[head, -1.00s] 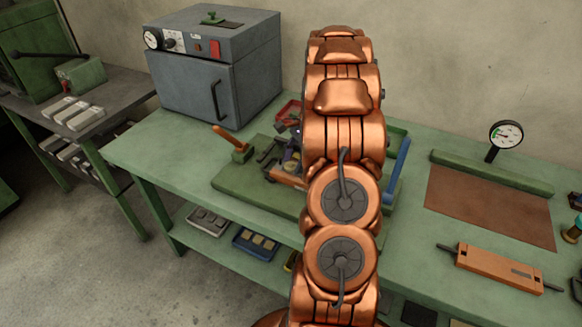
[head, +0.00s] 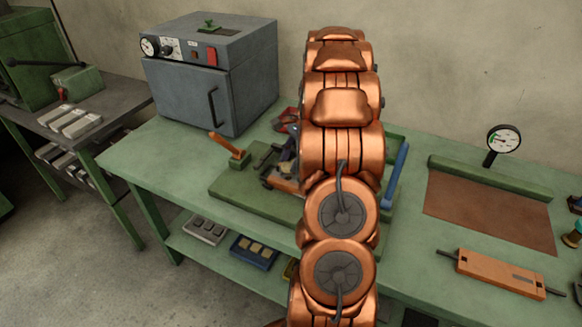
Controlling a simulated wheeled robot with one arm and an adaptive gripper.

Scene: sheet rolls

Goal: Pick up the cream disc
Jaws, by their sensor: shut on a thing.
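I cannot make out the cream disc in the head view. My own copper arm stands upright across the middle and covers part of the bench behind it. My gripper cannot be made out; it appears to be hidden behind the arm. A green board (head: 232,188) lies on the green bench (head: 150,150), with small dark and orange parts on it, partly covered by the arm. An orange-handled lever (head: 226,145) stands on the board's left side.
A grey oven (head: 190,98) stands at the bench's back left. On the right are a brown sheet (head: 485,210), a green bar (head: 490,176), a dial gauge (head: 503,139) and an orange tool (head: 500,272). A blue bar (head: 397,175) lies just right of my arm.

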